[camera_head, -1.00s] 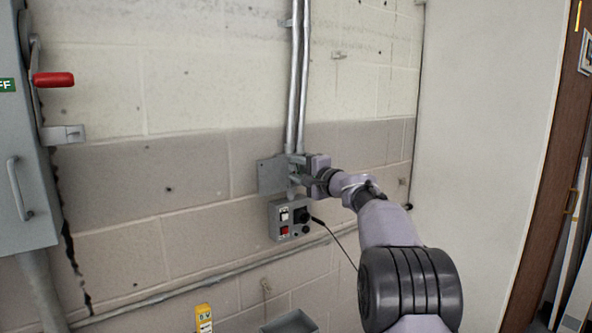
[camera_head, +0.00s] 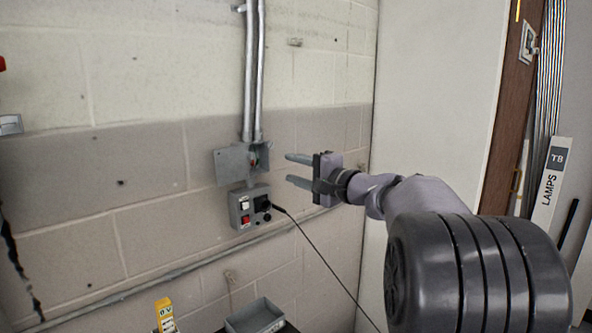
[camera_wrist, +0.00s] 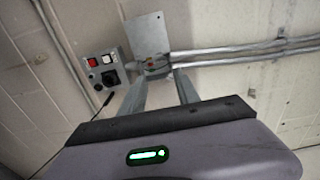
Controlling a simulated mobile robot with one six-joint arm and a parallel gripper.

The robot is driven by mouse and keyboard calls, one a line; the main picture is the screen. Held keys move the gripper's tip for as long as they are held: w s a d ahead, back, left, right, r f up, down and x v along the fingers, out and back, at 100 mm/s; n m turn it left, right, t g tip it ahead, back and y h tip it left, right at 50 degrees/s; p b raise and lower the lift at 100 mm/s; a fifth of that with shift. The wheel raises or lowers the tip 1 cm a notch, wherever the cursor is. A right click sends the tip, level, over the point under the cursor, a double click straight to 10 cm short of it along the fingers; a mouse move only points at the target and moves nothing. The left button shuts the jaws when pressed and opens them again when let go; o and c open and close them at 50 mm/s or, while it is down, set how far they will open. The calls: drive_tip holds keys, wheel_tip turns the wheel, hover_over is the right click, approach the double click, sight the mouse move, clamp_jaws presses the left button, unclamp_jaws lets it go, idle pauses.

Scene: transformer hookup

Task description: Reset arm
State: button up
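My gripper (camera_head: 298,171) is open and empty, its two fingers apart and pointing left at the wall in the head view. It is to the right of a grey junction box (camera_head: 262,155) whose flat cover plate (camera_head: 231,166) stands to its left. In the wrist view my gripper (camera_wrist: 160,90) shows both fingers, with nothing between them; the cover plate (camera_wrist: 147,36) is beyond them. Below the junction box is a grey control box (camera_head: 240,212) with a white switch, a red switch and a black plug with a cable. It also shows in the wrist view (camera_wrist: 92,82).
Metal conduits (camera_head: 249,80) run up the wall from the junction box. A black cable (camera_head: 318,255) hangs down to the right. A yellow tester (camera_head: 165,315) and a grey tray (camera_head: 255,318) are low in front. A LAMPS box (camera_head: 548,190) stands at right.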

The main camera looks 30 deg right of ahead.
drive_tip(key=shift+s, duration=0.1)
idle(0.3)
drive_tip(key=s+a+f+n+g+y, duration=0.1)
drive_tip(key=s+a+f+n+g, duration=0.15)
drive_tip(key=s+a, duration=0.45)
drive_tip(key=s+a+f+n+g+y, duration=0.1)
drive_tip(key=s+a+f+n+g, duration=0.2)
drive_tip(key=a, duration=0.7)
drive_tip(key=s+a+f+n+g+y, duration=0.1)
drive_tip(key=s+a+f+g, duration=0.3)
drive_tip(key=a, duration=0.5)
drive_tip(key=s+a+f+n+g+h, duration=0.1)
drive_tip(key=s+f+n+h, duration=0.1)
drive_tip(key=s+f, duration=0.4)
drive_tip(key=s+a+f+n+g+h, duration=0.1)
drive_tip(key=s+f, duration=0.6)
drive_tip(key=s, duration=0.7)
drive_tip(key=shift+s+a+n+h, duration=0.15)
drive_tip(key=shift+s+n+h, duration=0.2)
drive_tip(key=shift+n+h, duration=0.45)
